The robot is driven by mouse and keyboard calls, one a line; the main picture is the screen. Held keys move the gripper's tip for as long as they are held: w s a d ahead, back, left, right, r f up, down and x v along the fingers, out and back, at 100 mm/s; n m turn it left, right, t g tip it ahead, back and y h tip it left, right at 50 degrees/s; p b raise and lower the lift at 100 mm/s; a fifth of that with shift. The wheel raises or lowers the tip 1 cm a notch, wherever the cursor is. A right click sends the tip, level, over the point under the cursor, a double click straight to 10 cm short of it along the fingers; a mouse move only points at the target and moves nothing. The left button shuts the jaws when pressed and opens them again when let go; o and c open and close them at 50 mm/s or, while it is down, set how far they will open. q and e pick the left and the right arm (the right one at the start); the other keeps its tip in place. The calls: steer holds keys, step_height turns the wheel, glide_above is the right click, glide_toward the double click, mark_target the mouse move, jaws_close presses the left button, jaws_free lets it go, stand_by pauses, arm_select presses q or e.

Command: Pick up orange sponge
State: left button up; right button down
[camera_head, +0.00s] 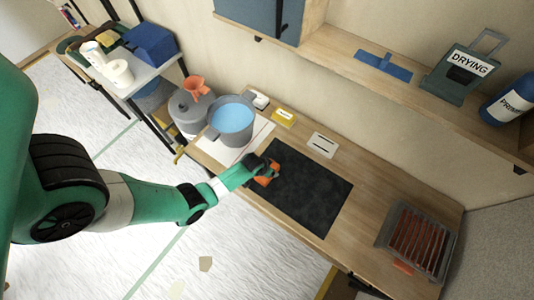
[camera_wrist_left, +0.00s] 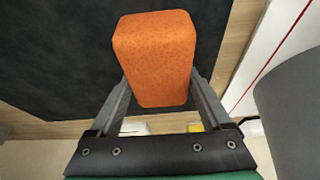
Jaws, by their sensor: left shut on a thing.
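The orange sponge (camera_wrist_left: 154,58) is a rounded block between the two fingers of my left gripper (camera_wrist_left: 157,90) in the left wrist view. The fingers press on its two sides, so the gripper is shut on it. In the head view the sponge (camera_head: 267,172) shows at the tip of my left gripper (camera_head: 264,170), over the left part of the black mat (camera_head: 306,194). I cannot tell whether the sponge touches the mat or is just above it. My right gripper is not in view.
A bucket of blue liquid (camera_head: 231,122) stands left of the mat on the wooden counter (camera_head: 365,169). A yellow block (camera_head: 284,117) and a white plate (camera_head: 322,145) lie behind the mat. A tray with orange slats (camera_head: 418,243) is at the right. A shelf (camera_head: 365,82) overhangs the back.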

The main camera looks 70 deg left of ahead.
arm_select(q)
steer(key=shift+r, duration=0.1)
steer(key=r+p, duration=0.1)
steer(key=r, duration=0.1)
steer(key=r+p, duration=0.1)
steer(key=p, duration=0.1)
steer(key=r+p, duration=0.1)
steer(key=r, duration=0.1)
steer(key=shift+s+d+r, duration=0.25)
steer(key=shift+d+r, duration=0.1)
steer(key=shift+d, duration=0.05)
steer(key=d+r+p, duration=0.1)
steer(key=p, duration=0.1)
steer(key=s+d+r+p, duration=0.1)
steer(key=r, duration=0.1)
steer(key=s+d+r+p, duration=0.1)
steer(key=p, duration=0.1)
steer(key=shift+r+p, duration=0.25)
steer(key=shift+p, duration=0.05)
steer(key=s+d+r+p, duration=0.3)
steer(key=s+d+p, duration=0.1)
steer(key=d, duration=0.4)
steer(key=shift+s, duration=0.6)
steer(key=o, duration=0.7)
steer(key=c, duration=0.8)
